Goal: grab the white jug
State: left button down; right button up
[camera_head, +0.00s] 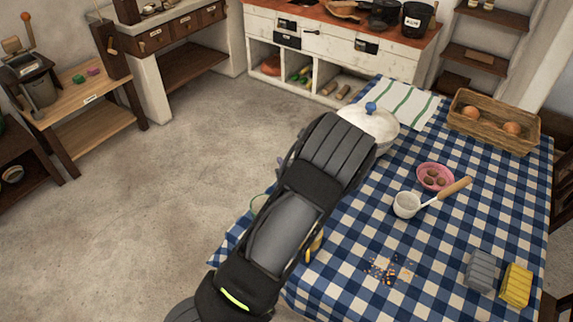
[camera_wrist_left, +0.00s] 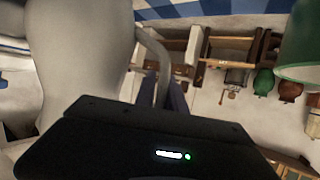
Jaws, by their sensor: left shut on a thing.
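The white jug (camera_wrist_left: 80,60) fills the left of the left wrist view, close to the camera, with its curved handle (camera_wrist_left: 157,58) on its right side. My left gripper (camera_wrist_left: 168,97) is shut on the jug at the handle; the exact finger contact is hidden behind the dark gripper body. My right gripper is in neither view.
A white lidded pot with a blue knob (camera_head: 372,125) stands just beyond my arm. A ladle (camera_head: 408,204), pink bowl (camera_head: 424,169), egg basket (camera_head: 465,131), sponges (camera_head: 516,285) and crumbs share the checked table (camera_head: 350,285). A green vessel (camera_wrist_left: 302,50) is near the wrist camera.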

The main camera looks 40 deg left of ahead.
pick_arm(q)
notch_tip(320, 180, up, 9)
jog(key=shift+f, duration=0.15)
dwell(0.6)
jog(key=shift+a, duration=0.1)
dwell(0.7)
